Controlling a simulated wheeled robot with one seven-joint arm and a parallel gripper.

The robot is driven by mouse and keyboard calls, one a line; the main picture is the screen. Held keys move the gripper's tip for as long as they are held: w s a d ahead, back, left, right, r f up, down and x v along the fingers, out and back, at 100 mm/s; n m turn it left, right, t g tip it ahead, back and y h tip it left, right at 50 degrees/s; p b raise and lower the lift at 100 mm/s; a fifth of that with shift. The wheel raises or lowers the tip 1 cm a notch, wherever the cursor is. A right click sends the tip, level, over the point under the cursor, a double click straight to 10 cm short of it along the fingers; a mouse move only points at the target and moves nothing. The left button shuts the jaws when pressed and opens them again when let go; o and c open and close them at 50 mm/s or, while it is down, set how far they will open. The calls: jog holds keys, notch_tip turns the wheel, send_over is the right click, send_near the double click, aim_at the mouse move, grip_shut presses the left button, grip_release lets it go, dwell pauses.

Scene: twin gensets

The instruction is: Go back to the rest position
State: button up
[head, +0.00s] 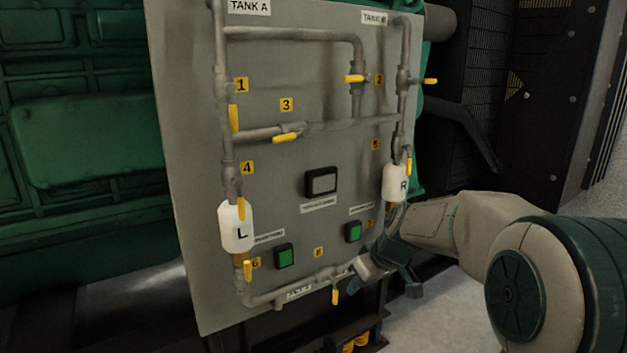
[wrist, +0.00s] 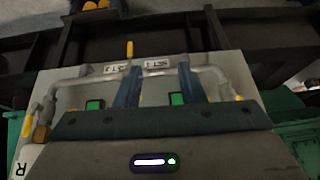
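My gripper (head: 388,276) is in front of the lower right part of the grey panel (head: 300,230), below the white filter marked R (head: 396,183). In the wrist view its two blue fingers (wrist: 158,84) stand apart with nothing visible between them, so it is open. The panel shows upside down in that view, with the lower pipe (wrist: 88,76) and a yellow handle (wrist: 129,48) beyond the fingers. In the head view the gripper covers part of the lower right pipework. I cannot tell whether it touches the panel.
The panel carries several yellow valve handles (head: 234,118), a white filter marked L (head: 237,226) and green buttons (head: 285,257). A green engine (head: 85,110) stands at the left and a dark radiator (head: 560,90) at the back right. Grey floor (head: 440,315) shows below my arm.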

jog(key=s+d+r+m+h+p, duration=0.1)
jog(key=s+r+m+p, duration=0.2)
jog(key=s+r+p, duration=0.6)
jog(key=s+d+r+m+g+h+p, duration=0.1)
jog(key=s+d+r+m+h+p, duration=0.1)
jog(key=s+r+p, duration=0.8)
jog(key=s+r+m, duration=0.1)
jog(key=s, duration=0.6)
jog(key=shift+d+m+g, duration=0.3)
jog(key=shift+m, duration=0.1)
jog(key=shift+s, duration=0.1)
